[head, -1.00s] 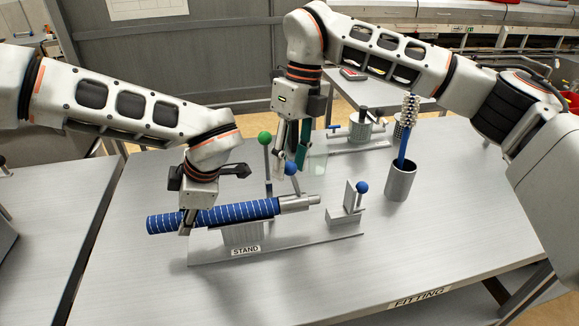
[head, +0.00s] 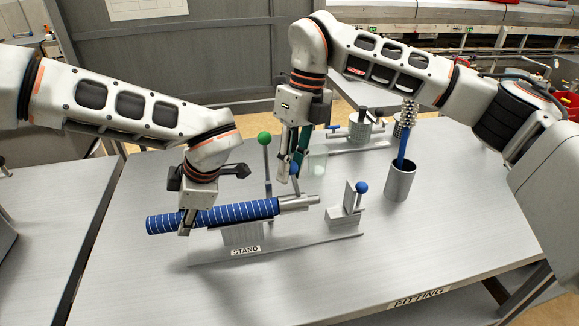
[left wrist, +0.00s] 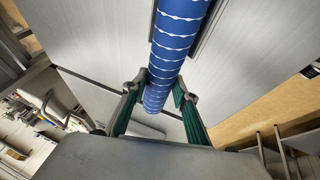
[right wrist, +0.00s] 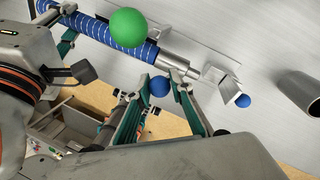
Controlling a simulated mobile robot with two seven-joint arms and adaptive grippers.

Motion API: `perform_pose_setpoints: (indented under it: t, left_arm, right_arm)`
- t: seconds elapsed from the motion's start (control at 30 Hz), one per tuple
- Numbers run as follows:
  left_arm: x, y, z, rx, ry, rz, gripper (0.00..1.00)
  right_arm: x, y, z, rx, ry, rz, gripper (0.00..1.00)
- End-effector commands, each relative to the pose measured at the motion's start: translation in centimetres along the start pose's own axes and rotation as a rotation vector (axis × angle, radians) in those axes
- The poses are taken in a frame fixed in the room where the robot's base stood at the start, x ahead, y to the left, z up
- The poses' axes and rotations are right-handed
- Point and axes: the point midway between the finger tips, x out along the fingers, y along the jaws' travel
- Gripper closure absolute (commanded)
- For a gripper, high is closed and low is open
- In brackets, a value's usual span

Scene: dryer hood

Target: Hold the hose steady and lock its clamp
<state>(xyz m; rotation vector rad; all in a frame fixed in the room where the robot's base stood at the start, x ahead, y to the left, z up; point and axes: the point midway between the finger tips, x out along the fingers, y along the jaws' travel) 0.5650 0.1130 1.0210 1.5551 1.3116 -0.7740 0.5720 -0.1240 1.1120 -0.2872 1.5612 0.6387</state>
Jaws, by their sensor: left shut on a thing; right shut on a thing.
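The blue hose with white rings (head: 215,216) lies level on the stand (head: 283,251). Its right end meets a grey metal spigot (head: 298,203). My left gripper (head: 188,226) is shut on the hose near its left end; the left wrist view shows a finger on each side of the hose (left wrist: 175,45). Behind the spigot is a lever with a blue knob (head: 294,169), which looks like the clamp's. My right gripper (head: 293,172) is shut on that knob, which sits between the fingertips in the right wrist view (right wrist: 160,86). The clamp band itself is not clear.
A green-knobbed post (head: 264,138) stands just left of my right gripper. Another blue knob (head: 362,187) is on a bracket at the stand's right end. A metal cup (head: 400,182) holds a brush. A second fixture (head: 360,130) stands behind. The table front is clear.

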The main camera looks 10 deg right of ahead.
Motion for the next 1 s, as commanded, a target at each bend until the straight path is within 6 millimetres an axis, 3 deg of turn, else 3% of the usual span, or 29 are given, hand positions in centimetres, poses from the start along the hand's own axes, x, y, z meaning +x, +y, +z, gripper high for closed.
perform_pose_setpoints:
  t: [1.0]
  left_arm:
    - [-0.1,-0.1,0.2,0.004,-0.005,0.0,1.0]
  right_arm:
    - [0.2,-5.4,-3.8,-0.079,-0.432,0.676,1.0]
